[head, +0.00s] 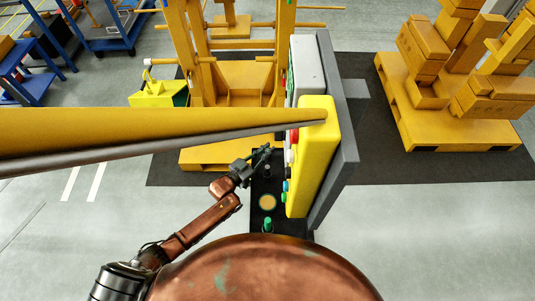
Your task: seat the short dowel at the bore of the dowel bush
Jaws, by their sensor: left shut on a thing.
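My left gripper (263,154) is shut at the far part of a narrow dark shelf (256,219), left of the yellow control box. What it grips is too small and dark to make out clearly; I take it for the short dowel. I cannot tell the dowel bush or its bore for sure. A round gold disc (267,202) lies on the shelf, nearer to me than the gripper and apart from it. My right gripper is not in view.
A long yellow beam (130,136) crosses from the left to the yellow control box (318,155), which has coloured buttons. A green knob (267,224) stands on the shelf's near end. A pallet of yellow blocks (440,117) is at right, a yellow frame (240,75) behind.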

